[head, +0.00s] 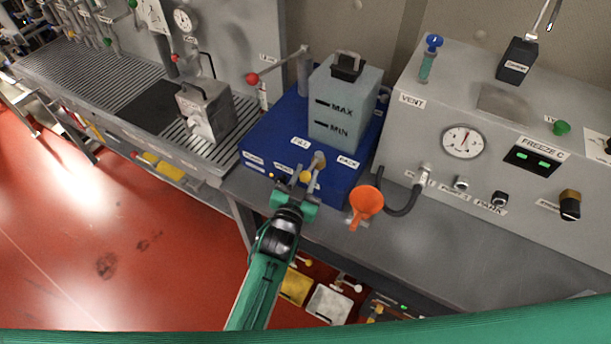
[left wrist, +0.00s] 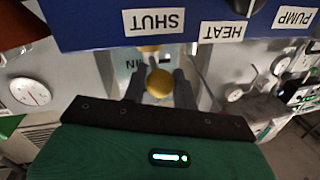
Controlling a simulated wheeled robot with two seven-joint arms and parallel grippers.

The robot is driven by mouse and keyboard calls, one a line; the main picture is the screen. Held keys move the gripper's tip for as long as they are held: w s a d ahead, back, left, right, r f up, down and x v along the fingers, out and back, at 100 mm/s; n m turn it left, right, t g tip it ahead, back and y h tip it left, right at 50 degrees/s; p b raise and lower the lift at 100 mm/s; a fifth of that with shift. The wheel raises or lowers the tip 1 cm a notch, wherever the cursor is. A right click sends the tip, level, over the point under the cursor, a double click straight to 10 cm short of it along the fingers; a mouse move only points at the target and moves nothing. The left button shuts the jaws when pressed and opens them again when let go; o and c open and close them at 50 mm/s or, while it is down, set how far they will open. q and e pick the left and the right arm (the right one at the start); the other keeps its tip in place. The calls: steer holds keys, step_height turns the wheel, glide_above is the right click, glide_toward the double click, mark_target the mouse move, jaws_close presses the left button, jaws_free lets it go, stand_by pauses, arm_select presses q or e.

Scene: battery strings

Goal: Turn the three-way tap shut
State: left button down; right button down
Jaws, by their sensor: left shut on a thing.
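The three-way tap (head: 319,160) stands on top of the blue box near its front edge, between the FILL and BACK labels. Its lever ends in a yellow ball (head: 305,177), pointing toward the front edge. My left gripper (head: 307,174) is shut on this lever end. In the left wrist view the yellow ball (left wrist: 159,84) sits between the two dark fingers. The SHUT label (left wrist: 154,22) appears upside down on the box's front, close by the ball. The gripper partly hides the lever. My right gripper is not in view.
A grey MAX/MIN tank (head: 345,105) stands behind the tap on the blue box (head: 262,148). A red-knobbed lever (head: 252,78) rises at its left. An orange funnel (head: 366,201) and a dark hose (head: 405,204) lie close at right.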

arm_select(q)
steer(key=c, duration=1.2)
jaws_free()
steer(key=shift+o, duration=0.3)
steer(key=shift+w, duration=0.1)
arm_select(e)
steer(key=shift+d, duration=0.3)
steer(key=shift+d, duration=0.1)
arm_select(q)
steer(key=b+v, duration=0.4)
steer(key=v, duration=1)
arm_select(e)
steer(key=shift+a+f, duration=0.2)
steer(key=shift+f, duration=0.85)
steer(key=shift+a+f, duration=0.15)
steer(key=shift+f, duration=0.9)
arm_select(q)
steer(key=shift+d, duration=0.1)
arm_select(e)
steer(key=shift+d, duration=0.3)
